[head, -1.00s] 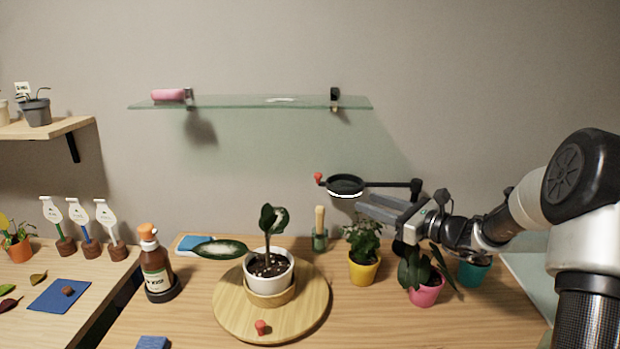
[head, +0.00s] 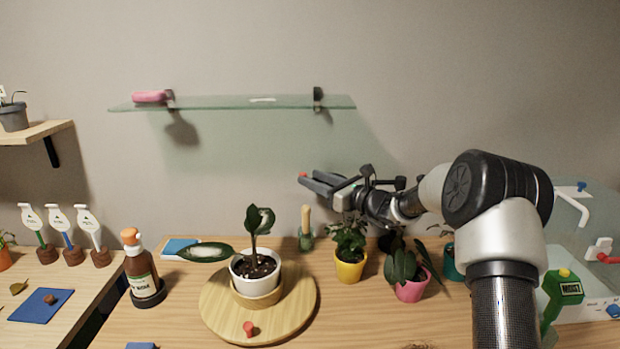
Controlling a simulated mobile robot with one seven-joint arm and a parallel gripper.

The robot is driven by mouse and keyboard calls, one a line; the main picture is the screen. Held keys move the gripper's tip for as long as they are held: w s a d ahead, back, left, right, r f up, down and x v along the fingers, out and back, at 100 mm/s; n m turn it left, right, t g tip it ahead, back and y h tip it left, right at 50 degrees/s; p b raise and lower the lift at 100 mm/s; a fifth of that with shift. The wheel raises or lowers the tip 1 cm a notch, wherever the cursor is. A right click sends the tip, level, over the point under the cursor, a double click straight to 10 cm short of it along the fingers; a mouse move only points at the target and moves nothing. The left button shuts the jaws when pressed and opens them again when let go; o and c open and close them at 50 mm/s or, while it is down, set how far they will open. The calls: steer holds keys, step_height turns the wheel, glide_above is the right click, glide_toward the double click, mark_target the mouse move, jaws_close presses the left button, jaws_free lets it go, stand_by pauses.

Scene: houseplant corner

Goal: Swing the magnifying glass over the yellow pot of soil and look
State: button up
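The yellow pot (head: 350,270) holds a leafy green plant and stands on the wooden table right of the round board. The plant hides most of its soil. The magnifying glass's red knob (head: 303,175) shows at the tips of my gripper (head: 312,182), above and left of the yellow pot. Its lens is hidden behind my gripper; a bit of its black arm (head: 388,183) shows behind my wrist. My gripper reaches in from the right. I cannot tell whether its fingers are closed on the knob or only beside it.
A white pot (head: 256,278) with a plant stands on the round wooden board (head: 217,314). A pink pot (head: 411,290) and a teal pot (head: 453,262) stand to the right. A glass shelf (head: 235,102) hangs above. A brown bottle (head: 142,273) stands left.

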steer(key=shift+x, duration=0.95)
steer(key=shift+c, duration=0.2)
jaws_close()
steer(key=shift+s, duration=0.15)
